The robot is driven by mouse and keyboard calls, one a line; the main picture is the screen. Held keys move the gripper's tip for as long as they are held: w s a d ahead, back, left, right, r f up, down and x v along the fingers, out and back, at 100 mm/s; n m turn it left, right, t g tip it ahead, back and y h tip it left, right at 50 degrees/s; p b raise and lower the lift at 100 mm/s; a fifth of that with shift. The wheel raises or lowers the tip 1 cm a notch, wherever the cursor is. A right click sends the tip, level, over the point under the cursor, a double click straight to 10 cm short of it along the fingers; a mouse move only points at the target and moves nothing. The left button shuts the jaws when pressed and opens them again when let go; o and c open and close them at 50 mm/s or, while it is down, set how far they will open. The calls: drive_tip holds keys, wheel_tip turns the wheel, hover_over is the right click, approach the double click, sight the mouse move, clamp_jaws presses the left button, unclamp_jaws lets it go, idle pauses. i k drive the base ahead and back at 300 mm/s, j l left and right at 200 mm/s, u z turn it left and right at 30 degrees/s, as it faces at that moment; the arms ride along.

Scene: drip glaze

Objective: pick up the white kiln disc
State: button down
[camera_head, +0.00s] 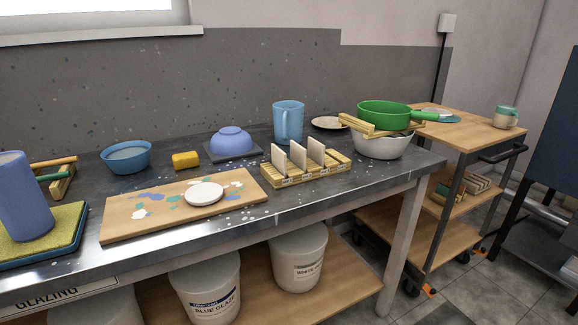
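The white kiln disc (204,194) is a small round flat piece. It lies on a wooden board (118,228) near the front of the metal table. The board has blue, green and white glaze splotches around the disc. Nothing covers the disc from this view. My gripper does not show in the head view.
On the metal table (330,203), a wooden rack (318,177) with upright white tiles stands right of the board. A blue bowl (127,160), yellow sponge (186,160), upturned blue bowl (232,143) and blue jug (288,122) stand behind. A purple cylinder (22,196) stands left.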

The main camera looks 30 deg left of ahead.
sight(204, 194)
drive_tip(key=i+u, duration=0.15)
drive_tip(key=u, duration=0.5)
drive_tip(key=k+u, duration=0.15)
drive_tip(key=u, duration=0.85)
